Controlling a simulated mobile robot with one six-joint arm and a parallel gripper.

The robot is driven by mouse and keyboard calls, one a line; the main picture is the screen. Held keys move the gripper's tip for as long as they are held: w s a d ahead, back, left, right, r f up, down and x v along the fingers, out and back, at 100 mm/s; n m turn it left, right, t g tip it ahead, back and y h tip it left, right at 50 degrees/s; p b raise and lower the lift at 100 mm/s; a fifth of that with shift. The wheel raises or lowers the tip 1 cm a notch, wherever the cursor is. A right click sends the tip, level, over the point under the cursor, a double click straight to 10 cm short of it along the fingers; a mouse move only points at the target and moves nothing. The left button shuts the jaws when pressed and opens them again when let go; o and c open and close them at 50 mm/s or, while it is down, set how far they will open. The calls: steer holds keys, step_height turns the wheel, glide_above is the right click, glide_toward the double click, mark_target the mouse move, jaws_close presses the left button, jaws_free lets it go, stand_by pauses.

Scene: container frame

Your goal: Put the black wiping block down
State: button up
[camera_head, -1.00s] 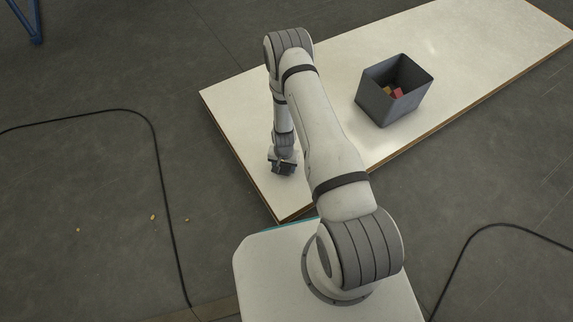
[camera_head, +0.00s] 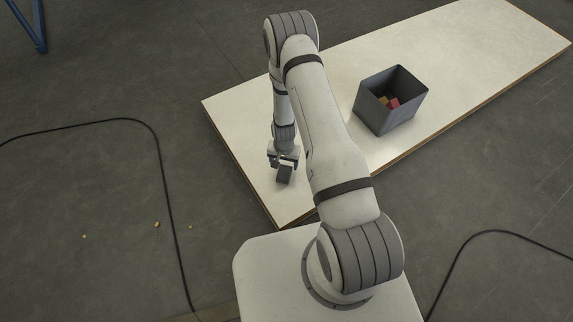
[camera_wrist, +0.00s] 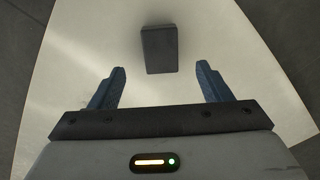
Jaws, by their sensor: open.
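The black wiping block (camera_head: 285,174) rests on the white table (camera_head: 246,135), near its front left corner. In the wrist view the block (camera_wrist: 159,49) lies beyond the fingertips, roughly centred between them, with pale table around it. My gripper (camera_head: 283,160) is just above and beside the block. In the wrist view my gripper (camera_wrist: 160,75) is open, its two blue-grey fingers wide apart with nothing between them. A clear gap shows between the block and each finger.
A grey open bin (camera_head: 388,112) with several small coloured blocks stands on the table to the right. The table's far right stretch is bare. Black cables (camera_head: 163,180) and small crumbs lie on the dark floor.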

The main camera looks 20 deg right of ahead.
step_height(320, 180, up, 30)
steer(key=s+f+n, duration=0.1)
steer(key=n, duration=0.1)
steer(key=s+d+r+n+t, duration=0.1)
steer(key=s+d+r+n, duration=0.1)
steer(key=s+r, duration=1.7)
steer(key=shift+s+r+n, duration=0.4)
steer(key=shift+r+n, duration=0.25)
steer(key=shift+n, duration=0.05)
